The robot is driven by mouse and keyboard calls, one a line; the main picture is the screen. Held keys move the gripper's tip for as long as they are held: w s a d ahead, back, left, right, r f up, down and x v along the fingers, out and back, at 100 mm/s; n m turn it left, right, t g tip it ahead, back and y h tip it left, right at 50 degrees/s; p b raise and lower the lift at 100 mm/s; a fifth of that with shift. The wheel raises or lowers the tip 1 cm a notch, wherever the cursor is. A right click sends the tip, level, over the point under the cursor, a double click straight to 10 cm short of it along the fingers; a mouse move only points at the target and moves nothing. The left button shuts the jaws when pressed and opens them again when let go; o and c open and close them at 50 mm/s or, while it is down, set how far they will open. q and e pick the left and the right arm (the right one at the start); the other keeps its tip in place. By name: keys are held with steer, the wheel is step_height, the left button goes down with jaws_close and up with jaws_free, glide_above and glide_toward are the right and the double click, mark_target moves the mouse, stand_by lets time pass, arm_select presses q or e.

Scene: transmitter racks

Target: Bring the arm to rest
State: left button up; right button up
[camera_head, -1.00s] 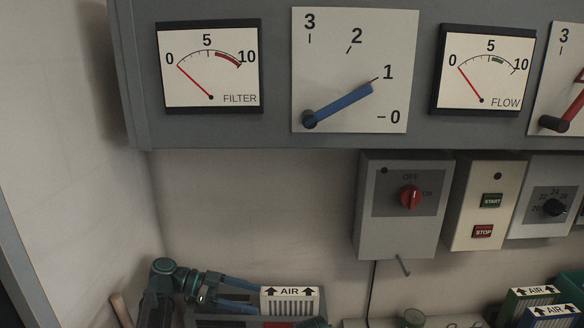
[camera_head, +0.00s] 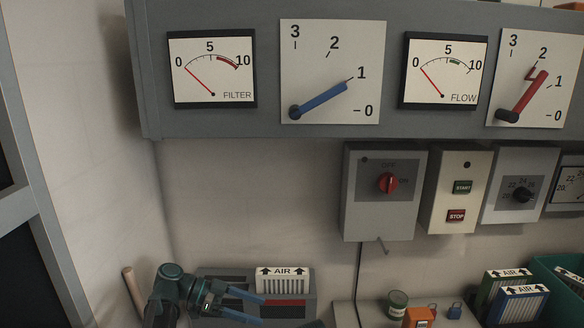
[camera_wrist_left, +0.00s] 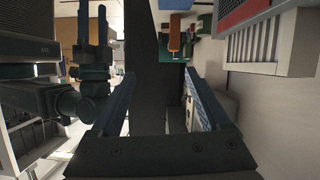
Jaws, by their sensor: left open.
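My left gripper (camera_head: 262,311) is open and empty at the bottom left of the head view. Its blue fingers point right, in front of and below the white AIR filter (camera_head: 283,281), apart from it in the picture. The filter sits upright in a grey housing (camera_head: 213,284) with a red patch on its front. In the left wrist view the two fingers (camera_wrist_left: 160,76) are spread, with nothing held between them. Another dark arm of mine with two blue prongs (camera_wrist_left: 94,25) shows at that view's upper left; whether its jaws are open is unclear.
A grey overhead panel (camera_head: 268,129) carries gauges and a blue lever (camera_head: 322,99). Switch boxes (camera_head: 385,215) hang below it. At lower right are an orange item (camera_head: 419,317), a green jar (camera_head: 397,303) and a green crate (camera_head: 545,270) beside more AIR filters (camera_head: 521,307).

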arm_select(q)
steer(key=s+d+f+n+g+y, duration=0.2)
steer(key=s+d+f+n+y, duration=0.35)
steer(key=s+f, duration=0.3)
steer(key=s+a+f+n+t+y, duration=0.1)
steer(key=s+f+n+t+y, duration=0.1)
steer(key=s+f+n+y, duration=0.3)
steer(key=shift+s+a+f+n+y, duration=0.2)
steer(key=shift+s+n+y, duration=1.05)
steer(key=shift+y, duration=1.1)
steer(key=shift+o, duration=0.2)
steer(key=shift+w, duration=0.15)
